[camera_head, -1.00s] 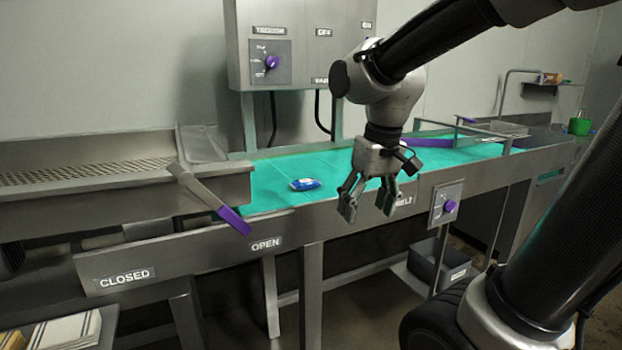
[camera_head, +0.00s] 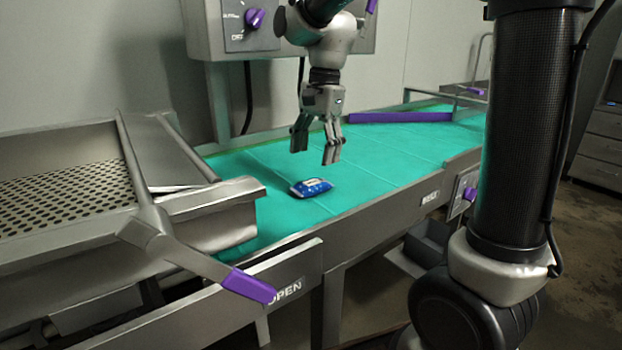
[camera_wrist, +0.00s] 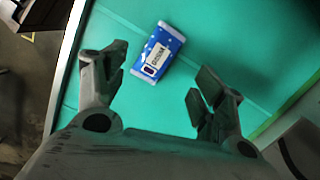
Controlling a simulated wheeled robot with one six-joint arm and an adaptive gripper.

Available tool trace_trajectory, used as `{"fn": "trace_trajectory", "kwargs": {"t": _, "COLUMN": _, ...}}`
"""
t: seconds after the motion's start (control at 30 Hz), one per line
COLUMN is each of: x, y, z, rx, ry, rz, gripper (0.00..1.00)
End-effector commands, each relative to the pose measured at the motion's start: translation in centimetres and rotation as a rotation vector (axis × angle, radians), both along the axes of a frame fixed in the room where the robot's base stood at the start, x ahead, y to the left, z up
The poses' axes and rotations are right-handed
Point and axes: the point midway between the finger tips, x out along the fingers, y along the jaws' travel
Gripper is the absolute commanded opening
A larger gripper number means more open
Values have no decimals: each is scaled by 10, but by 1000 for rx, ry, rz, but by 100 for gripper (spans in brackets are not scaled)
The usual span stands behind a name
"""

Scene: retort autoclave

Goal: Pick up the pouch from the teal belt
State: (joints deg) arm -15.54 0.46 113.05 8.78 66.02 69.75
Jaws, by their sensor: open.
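The blue and white pouch (camera_head: 311,187) lies flat on the teal belt (camera_head: 370,182), near the belt's left end. My gripper (camera_head: 316,157) is open and empty above the belt, a little above and behind the pouch in the head view. In the wrist view the pouch (camera_wrist: 159,50) lies beyond the fingertips, between the lines of the two open fingers (camera_wrist: 157,80). Its printed label faces up. The gripper does not touch it.
A perforated metal tray (camera_head: 65,200) and a lever with a purple handle (camera_head: 249,286) stand left of the belt. A purple bar (camera_head: 400,117) crosses the belt farther back. A control box (camera_head: 215,30) with a purple knob hangs behind.

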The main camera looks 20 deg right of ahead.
Motion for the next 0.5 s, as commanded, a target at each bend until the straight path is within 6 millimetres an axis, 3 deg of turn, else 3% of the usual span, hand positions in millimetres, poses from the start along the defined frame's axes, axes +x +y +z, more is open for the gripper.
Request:
{"fn": "trace_trajectory", "kwargs": {"t": 0.33, "x": -3, "y": 2, "z": 3, "rx": -2, "ry": 54, "rz": -262, "gripper": 70}}
{"fn": "trace_trajectory", "kwargs": {"t": 0.5, "x": -4, "y": 3, "z": -11, "rx": -4, "ry": 59, "rz": -290, "gripper": 70}}
